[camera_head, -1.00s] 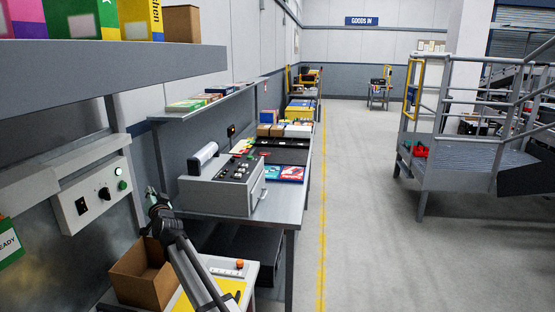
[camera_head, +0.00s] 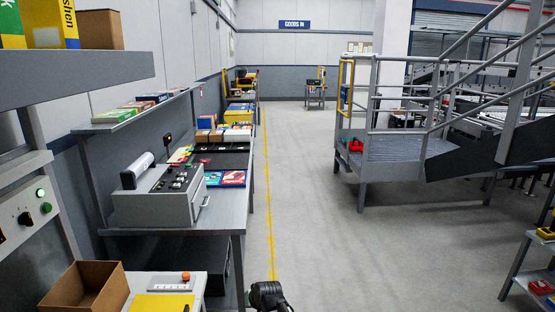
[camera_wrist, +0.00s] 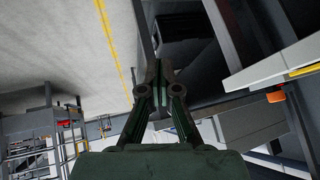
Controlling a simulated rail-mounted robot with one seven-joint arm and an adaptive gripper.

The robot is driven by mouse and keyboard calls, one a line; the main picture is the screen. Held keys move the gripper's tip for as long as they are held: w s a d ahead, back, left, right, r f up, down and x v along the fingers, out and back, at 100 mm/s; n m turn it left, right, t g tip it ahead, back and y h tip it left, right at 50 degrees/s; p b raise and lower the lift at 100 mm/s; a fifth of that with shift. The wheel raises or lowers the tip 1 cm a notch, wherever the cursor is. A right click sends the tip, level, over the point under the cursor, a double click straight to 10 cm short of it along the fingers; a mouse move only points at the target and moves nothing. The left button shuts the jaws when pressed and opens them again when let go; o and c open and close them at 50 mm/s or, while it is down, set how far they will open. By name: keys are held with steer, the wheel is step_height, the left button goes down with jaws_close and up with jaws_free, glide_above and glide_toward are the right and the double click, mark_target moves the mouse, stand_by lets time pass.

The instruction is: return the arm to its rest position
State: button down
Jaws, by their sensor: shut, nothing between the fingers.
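My gripper (camera_wrist: 158,78) shows in the wrist view, its two dark fingers meeting at the tips with nothing between them. It is clear of any object, with the floor and the dark space by the bench behind it. In the head view only a dark part of my arm (camera_head: 268,296) shows at the bottom edge, right of the bench. I cannot make out the fingers there.
A bench with a grey machine (camera_head: 160,196) stands at the left. An open cardboard box (camera_head: 88,290) is at the lower left, below a control panel (camera_head: 28,212). A metal platform with stairs (camera_head: 400,150) stands at the right. The floor (camera_head: 340,240) between is clear.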

steer(key=s+d+f+m+g+h, duration=0.1)
steer(key=s+d+f+g+h, duration=0.3)
steer(key=s+d, duration=0.85)
steer(key=s+d+f+m+g, duration=0.15)
steer(key=s+d+f, duration=0.35)
steer(key=s+d, duration=0.75)
steer(key=s+f+g, duration=0.2)
steer(key=s+f, duration=0.4)
steer(key=s, duration=0.3)
steer(key=s+d+f+g, duration=0.1)
steer(key=s+f+g, duration=0.2)
steer(key=s+f, duration=0.3)
steer(key=s+d+f+g, duration=0.1)
steer(key=s+f, duration=0.5)
steer(key=s, duration=0.6)
steer(key=shift+f+g, duration=0.15)
steer(key=shift+g, duration=0.6)
steer(key=shift+s, duration=0.1)
